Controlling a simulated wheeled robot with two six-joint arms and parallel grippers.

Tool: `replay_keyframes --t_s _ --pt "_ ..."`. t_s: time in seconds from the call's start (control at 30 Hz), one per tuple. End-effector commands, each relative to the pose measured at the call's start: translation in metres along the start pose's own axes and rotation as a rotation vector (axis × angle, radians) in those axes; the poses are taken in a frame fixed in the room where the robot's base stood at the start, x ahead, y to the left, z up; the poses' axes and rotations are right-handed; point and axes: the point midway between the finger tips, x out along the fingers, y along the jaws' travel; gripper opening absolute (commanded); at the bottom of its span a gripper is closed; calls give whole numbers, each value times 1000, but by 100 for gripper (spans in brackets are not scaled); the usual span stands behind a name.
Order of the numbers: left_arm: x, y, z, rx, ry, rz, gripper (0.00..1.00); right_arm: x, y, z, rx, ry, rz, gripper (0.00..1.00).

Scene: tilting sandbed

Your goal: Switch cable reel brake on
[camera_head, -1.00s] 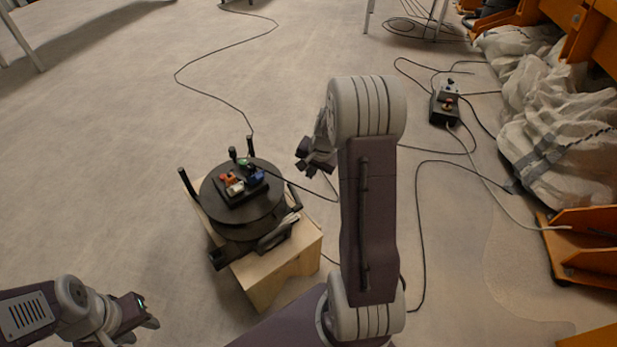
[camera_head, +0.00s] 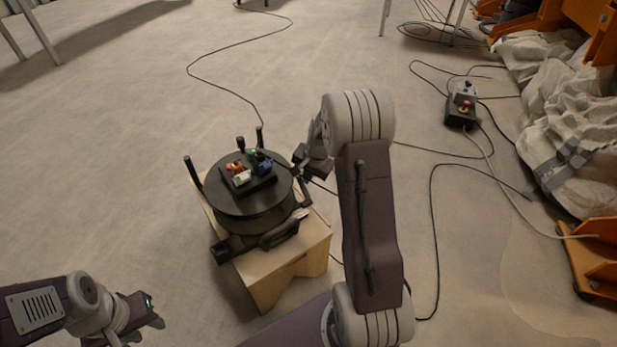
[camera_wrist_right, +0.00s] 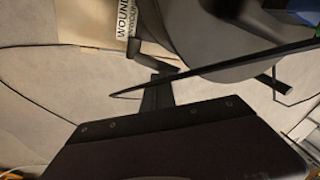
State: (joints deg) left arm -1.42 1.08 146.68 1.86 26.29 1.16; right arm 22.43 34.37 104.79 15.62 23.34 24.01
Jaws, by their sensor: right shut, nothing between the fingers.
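The cable reel (camera_head: 250,205) is a black drum lying flat on a light wooden box (camera_head: 290,268). Red, white and blue connectors sit on its top. Several black posts rise around it, and a black handle (camera_head: 279,232) is at its near side. I cannot make out which part is the brake. My right gripper (camera_head: 299,160) is shut and empty, at the reel's right rim; I cannot tell if it touches. In the right wrist view the grey drum (camera_wrist_right: 225,40) is close, with a black bar crossing in front. My left gripper (camera_head: 158,313) is away from the reel, lower left; its jaw gap is unclear.
A thin black cable (camera_head: 215,84) runs across the floor behind the reel. A black control box (camera_head: 462,108) with cables lies at right, near white sacks (camera_head: 545,100) and orange frames (camera_head: 595,262). The floor left of the reel is clear.

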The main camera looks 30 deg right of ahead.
Motion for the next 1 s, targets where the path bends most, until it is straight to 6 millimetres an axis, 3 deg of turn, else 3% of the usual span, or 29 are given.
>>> replay_keyframes --t_s 0.13,0.53,1.0 --pt "-14 0 -2 0 0 0 36 4 -4 3 -1 -2 2 0" --pt "-10 0 -1 0 0 0 36 8 -1 5 0 -4 3 0" --pt "-16 0 -2 0 0 0 36 -7 7 7 -1 -1 1 0"
